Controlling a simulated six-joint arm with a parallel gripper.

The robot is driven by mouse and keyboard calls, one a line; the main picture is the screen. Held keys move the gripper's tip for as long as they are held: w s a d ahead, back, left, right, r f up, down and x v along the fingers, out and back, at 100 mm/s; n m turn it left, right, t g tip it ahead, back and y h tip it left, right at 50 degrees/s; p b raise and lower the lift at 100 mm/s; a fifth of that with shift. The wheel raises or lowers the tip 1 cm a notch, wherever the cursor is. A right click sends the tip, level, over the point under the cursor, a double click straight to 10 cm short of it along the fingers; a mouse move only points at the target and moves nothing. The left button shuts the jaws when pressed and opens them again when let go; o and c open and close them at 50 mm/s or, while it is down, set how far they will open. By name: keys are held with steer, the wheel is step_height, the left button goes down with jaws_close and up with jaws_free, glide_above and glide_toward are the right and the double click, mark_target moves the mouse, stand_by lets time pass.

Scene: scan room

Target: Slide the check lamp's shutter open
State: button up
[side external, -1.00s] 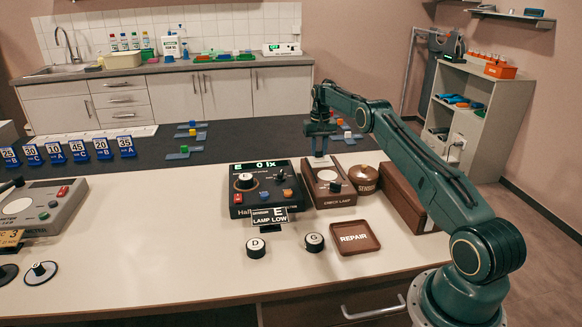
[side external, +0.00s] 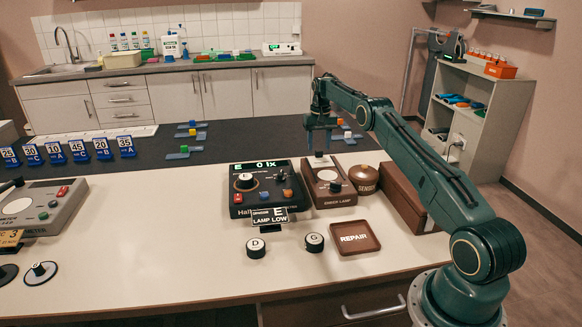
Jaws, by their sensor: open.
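The check lamp (side external: 349,201) is a brown box with a pale front label, standing on the white bench right of the black meter. A round white disc (side external: 326,175) and a dark knob (side external: 335,187) show on its top. A small dark-topped piece (side external: 319,155) stands at its back edge, perhaps the shutter's handle; I cannot tell how far open the shutter is. My gripper (side external: 319,149) points down just above this back piece, with its fingers apart and nothing seen between them. Whether the fingertips reach beside the piece is unclear.
The black meter (side external: 239,210) reading "0 lx" stands close left of the lamp. A round brown pot (side external: 364,180) and a long brown box (side external: 402,196) stand close right. The REPAIR tray (side external: 372,249) and two knobs, D (side external: 255,250) and G (side external: 313,243), lie in front.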

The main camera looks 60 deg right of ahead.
steer(key=shift+r, duration=2.6)
steer(key=shift+r, duration=0.1)
